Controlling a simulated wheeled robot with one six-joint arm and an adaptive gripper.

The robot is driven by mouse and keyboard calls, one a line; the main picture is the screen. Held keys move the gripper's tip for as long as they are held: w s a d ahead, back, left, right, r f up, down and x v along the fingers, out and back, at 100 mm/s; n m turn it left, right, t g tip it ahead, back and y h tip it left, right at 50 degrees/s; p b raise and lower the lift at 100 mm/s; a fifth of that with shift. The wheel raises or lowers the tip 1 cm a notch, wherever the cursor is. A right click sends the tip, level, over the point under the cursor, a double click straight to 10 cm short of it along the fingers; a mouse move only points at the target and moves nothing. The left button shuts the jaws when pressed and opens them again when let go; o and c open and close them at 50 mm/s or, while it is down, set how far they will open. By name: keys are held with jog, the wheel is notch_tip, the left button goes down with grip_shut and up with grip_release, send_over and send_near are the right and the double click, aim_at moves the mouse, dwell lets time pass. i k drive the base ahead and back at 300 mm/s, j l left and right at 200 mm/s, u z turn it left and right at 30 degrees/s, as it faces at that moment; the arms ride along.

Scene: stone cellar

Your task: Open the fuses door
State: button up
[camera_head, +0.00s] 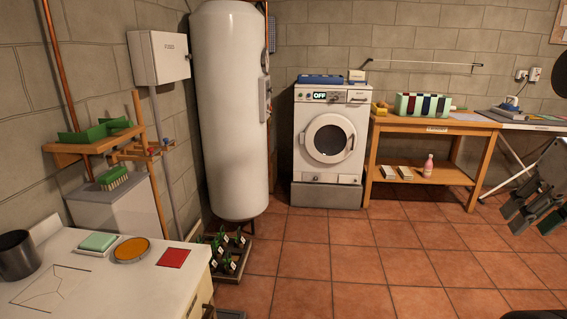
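A white fuse box (143,62) hangs on the stone wall at the upper left, beside the tall white boiler. Its front door (171,62) has a small dark label, too small to read surely, and a small knob at the right edge. The door looks shut. My gripper (532,215) is at the far right edge, partly cut off, in front of the ironing board's legs and far from the fuse box. Its dark fingers point down and left and look spread apart, with nothing seen between them.
The white boiler (229,110) stands close right of the box. Below are a wooden shelf (92,146) and a white worktop (130,290) with a dark pot. A washing machine (330,140) and wooden table (430,126) stand behind. The tiled floor (360,260) is clear in the middle.

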aim_at(171, 58)
jog(key=i+l+u, duration=0.1)
jog(key=i, duration=2)
